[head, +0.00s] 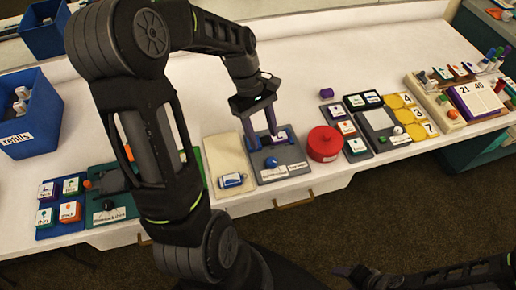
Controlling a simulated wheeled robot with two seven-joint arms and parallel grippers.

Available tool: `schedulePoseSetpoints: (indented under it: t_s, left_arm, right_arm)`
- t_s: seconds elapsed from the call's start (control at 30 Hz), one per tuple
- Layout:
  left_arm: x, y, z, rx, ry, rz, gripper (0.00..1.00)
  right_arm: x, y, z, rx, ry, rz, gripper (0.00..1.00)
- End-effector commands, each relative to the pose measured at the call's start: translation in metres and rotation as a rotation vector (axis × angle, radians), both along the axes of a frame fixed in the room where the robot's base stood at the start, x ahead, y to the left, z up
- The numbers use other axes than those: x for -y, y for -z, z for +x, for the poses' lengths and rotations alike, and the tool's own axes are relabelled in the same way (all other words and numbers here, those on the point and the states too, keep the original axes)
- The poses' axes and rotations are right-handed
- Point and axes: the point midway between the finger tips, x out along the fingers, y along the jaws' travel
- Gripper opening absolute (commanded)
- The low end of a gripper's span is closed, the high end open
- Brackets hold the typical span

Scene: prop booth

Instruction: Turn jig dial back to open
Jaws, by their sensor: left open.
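The jig is a dark grey plate (268,176) on the white bench, with a pale label on its front edge too small to read. A blue round knob (271,162) stands on the plate, and I cannot tell its setting. A white block with a dark mark (281,137) sits at the back of the plate. My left gripper (264,141) points down over the back of the jig, open, its purple fingers close to the white block and behind the blue knob. Whether the fingers touch anything is unclear. My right gripper (352,274) is low at the bottom edge, dark and partly cut off.
A red round container (324,143) stands just right of the jig. A beige mat (222,151) with a blue-and-white item lies to the left. Trays of small blocks and a blue refills bin (30,130) stand further left. My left arm hides part of the bench.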

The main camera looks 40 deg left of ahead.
Motion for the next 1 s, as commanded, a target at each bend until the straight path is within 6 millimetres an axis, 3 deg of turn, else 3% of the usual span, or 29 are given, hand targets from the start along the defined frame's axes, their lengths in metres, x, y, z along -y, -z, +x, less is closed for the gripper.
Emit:
schedulePoseSetpoints:
  t_s: [0.37, 0.8, 1.0]
  left_arm:
    - [0.004, 0.009, -0.001, -0.001, 0.001, -0.001, 0.50]
    - [0.027, 0.065, -0.007, -0.001, 0.003, -0.002, 0.50]
    - [0.030, 0.073, -0.007, 0.002, 0.001, 0.000, 0.50]
  right_arm:
    - [0.000, -0.001, 0.000, 0.000, 0.001, -0.001, 0.59]
    - [0.001, -0.006, 0.000, -0.002, 0.002, -0.002, 0.59]
    - [0.001, -0.006, 0.000, -0.002, 0.002, -0.002, 0.59]
